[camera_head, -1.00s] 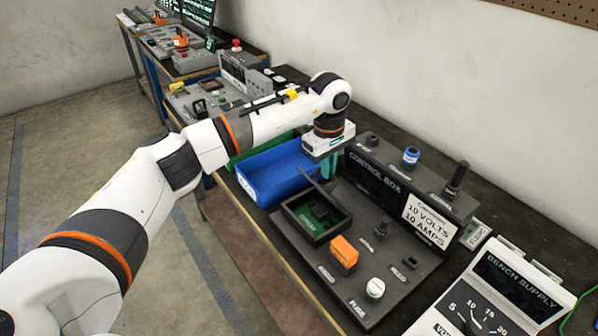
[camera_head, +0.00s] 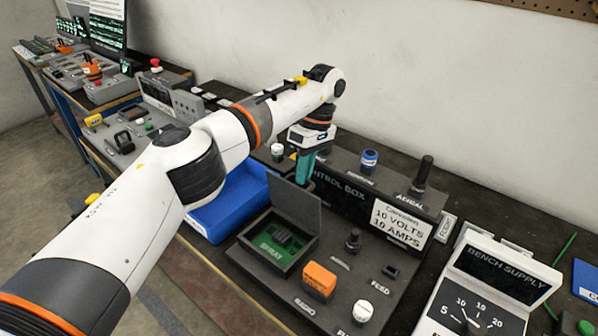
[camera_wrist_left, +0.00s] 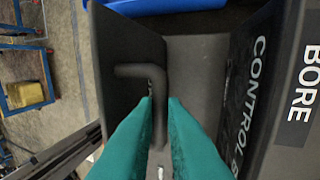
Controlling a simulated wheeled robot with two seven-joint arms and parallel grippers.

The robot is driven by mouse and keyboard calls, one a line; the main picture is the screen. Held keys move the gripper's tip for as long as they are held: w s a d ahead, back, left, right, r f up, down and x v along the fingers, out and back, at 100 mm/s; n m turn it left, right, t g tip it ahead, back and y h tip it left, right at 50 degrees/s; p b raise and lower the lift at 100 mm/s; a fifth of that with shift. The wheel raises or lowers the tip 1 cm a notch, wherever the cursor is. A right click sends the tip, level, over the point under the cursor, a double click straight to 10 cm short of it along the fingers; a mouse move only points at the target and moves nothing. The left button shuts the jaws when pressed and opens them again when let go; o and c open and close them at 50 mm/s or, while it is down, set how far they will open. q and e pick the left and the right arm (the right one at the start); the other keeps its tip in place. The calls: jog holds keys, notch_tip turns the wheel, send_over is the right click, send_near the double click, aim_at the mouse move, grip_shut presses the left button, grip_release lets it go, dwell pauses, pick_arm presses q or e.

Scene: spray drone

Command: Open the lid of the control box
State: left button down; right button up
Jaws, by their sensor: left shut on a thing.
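The control box (camera_head: 392,262) is a dark console on the bench, with a shallow compartment (camera_head: 275,245) holding a green board marked SPRAY. The compartment's dark lid (camera_head: 294,205) stands up, roughly vertical, along its back edge. It also shows in the left wrist view (camera_wrist_left: 118,50), with a dark bent handle (camera_wrist_left: 130,70). My left gripper (camera_head: 304,180), with teal fingers, is behind the raised lid. In the left wrist view its fingertips (camera_wrist_left: 159,102) are shut on the handle. The head view hides the grip itself. My right gripper is not in view.
The console's raised back panel (camera_head: 343,190) is close to the right of my left fingers. A blue bin (camera_head: 228,205) is left of the box. An orange block (camera_head: 319,281) and several knobs stand on the console. The bench supply (camera_head: 487,290) is at the right.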

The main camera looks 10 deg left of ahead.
pick_arm(q)
jog(key=shift+w+d+f, duration=0.1)
jog(key=shift+d+f, duration=0.05)
jog(key=shift+f, duration=0.4)
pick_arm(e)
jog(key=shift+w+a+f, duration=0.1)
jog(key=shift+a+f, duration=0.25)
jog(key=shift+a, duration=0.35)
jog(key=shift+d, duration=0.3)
pick_arm(q)
jog(key=c, duration=1.6)
grip_release()
jog(key=shift+o, duration=0.6)
jog(key=shift+w, duration=0.2)
notch_tip(320, 180, up, 10)
jog(key=p, duration=0.2)
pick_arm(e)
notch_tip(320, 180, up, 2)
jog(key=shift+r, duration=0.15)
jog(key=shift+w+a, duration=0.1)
